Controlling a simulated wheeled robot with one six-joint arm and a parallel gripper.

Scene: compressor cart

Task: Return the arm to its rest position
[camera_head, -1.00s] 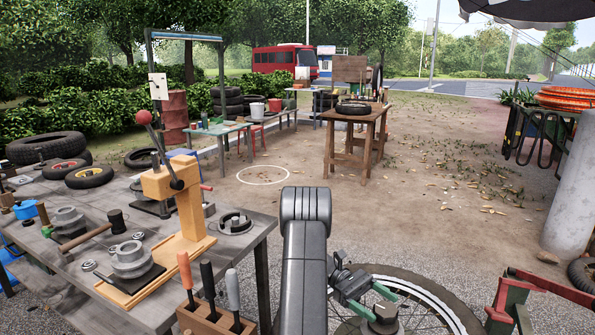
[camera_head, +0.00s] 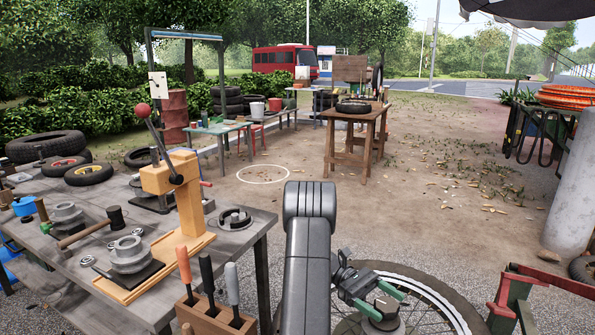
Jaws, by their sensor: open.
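My gripper (camera_head: 382,300) is in the lower middle of the head view, just right of my grey arm. Its green fingers are apart, with a round grey metal part (camera_head: 385,322) showing between and below them. I cannot tell whether the fingers touch that part. A spoked wheel with a tyre (camera_head: 430,290) lies behind and below the gripper. My arm is bent, with its elbow high in the middle of the view.
A workbench (camera_head: 262,222) on the left holds a wooden lever press (camera_head: 172,180), a hammer (camera_head: 90,232) and a wooden tool holder (camera_head: 215,315). A red and green metal frame (camera_head: 515,295) is at the lower right. A wooden table (camera_head: 355,117) stands farther back.

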